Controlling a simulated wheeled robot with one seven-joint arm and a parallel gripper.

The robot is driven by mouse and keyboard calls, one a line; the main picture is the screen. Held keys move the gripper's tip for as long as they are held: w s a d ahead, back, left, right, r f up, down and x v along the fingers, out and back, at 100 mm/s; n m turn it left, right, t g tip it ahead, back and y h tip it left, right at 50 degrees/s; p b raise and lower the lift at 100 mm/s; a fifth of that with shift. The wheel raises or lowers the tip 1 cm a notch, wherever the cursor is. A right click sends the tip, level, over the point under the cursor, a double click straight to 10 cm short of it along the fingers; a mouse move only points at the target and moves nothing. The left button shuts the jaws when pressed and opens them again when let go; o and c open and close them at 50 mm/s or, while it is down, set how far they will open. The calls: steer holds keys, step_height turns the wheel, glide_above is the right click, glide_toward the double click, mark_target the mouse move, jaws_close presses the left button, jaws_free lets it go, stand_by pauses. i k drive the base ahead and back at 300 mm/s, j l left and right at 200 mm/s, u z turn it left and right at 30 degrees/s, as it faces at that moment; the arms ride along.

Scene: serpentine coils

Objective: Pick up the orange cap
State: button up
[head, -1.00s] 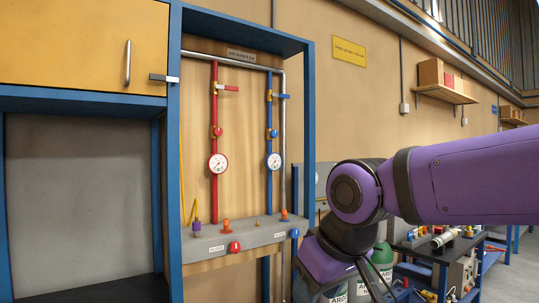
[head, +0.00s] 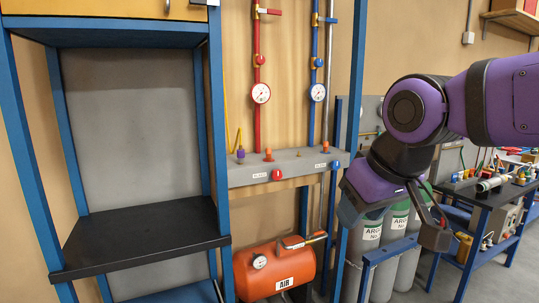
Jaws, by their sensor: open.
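Two small orange pieces stand on the grey ledge (head: 284,168) of the gas panel. One orange cap-like piece (head: 268,155) is under the red pipe, and another (head: 325,147) is under the blue pipe. From this distance I cannot tell which is the orange cap. My gripper (head: 396,224) is at the right, under my purple arm, in front of the gas cylinders. It is open and seems empty, well to the right of both orange pieces and lower than them.
A purple piece (head: 240,154) stands on the ledge; red and blue knobs are on its front. A blue post (head: 354,90) rises between the panel and my arm. An orange air tank (head: 275,270) sits below. Grey cylinders (head: 385,255) and a cluttered bench (head: 480,195) are right.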

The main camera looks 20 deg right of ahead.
mark_target(268, 150)
steer(key=i+j, duration=0.1)
steer(key=i, duration=1.35)
steer(key=l+z, duration=0.05)
steer(key=l, duration=0.05)
